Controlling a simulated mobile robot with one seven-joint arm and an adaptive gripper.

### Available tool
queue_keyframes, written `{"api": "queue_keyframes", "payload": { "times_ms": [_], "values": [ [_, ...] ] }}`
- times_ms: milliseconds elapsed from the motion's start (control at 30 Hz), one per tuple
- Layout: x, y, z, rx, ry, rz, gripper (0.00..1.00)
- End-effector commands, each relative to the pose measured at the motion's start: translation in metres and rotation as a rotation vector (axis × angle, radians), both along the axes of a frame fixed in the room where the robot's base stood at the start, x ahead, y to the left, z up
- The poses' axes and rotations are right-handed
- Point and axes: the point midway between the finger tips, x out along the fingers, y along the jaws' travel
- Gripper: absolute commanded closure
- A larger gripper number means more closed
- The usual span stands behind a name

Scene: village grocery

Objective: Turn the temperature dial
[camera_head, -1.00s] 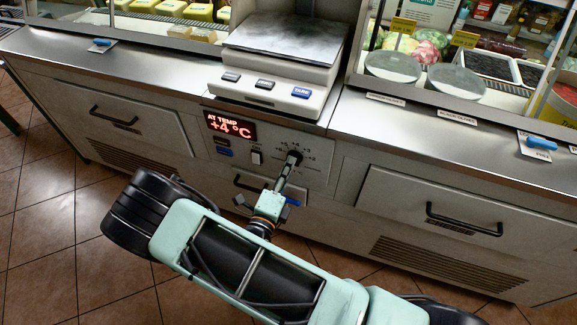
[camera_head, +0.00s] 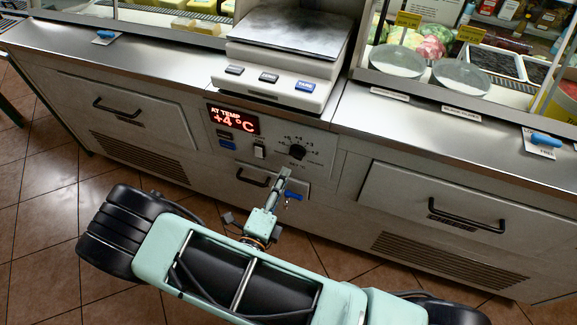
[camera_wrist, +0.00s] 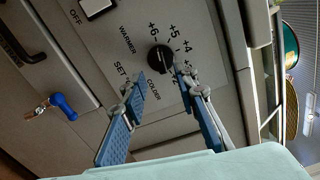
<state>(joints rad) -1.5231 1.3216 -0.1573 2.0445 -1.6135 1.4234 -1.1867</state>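The temperature dial (camera_head: 297,152) is a small black round knob on the grey control panel under the scale. In the wrist view the dial (camera_wrist: 160,58) is in plain sight, with printed marks such as +4, +5 and +6 around it. The red display (camera_head: 233,121) left of it reads AT TEMP +4°C. My gripper (camera_head: 284,173) is just below and in front of the dial, apart from it. In the wrist view my gripper (camera_wrist: 160,76) has its two blue fingers spread with nothing between the tips; the dial lies just beyond them.
A white switch (camera_head: 259,151) sits between display and dial. The scale (camera_head: 280,75) stands on the counter above. Drawers with black handles (camera_head: 465,218) flank the panel.

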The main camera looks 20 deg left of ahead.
Motion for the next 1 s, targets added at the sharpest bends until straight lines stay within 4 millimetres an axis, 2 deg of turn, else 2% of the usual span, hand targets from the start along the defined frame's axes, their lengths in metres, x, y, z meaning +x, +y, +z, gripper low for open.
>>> {"api": "queue_keyframes", "payload": {
  "times_ms": [100, 300, 900, 1000],
  "values": [
    [-0.023, 0.003, 0.000, 0.000, 0.001, 0.003, 0.72],
    [-0.045, 0.003, 0.000, -0.001, 0.001, 0.000, 0.72],
    [-0.048, 0.004, 0.000, 0.000, 0.000, -0.001, 0.72],
    [-0.045, 0.002, 0.005, 0.020, -0.004, -0.015, 0.72]
  ]
}}
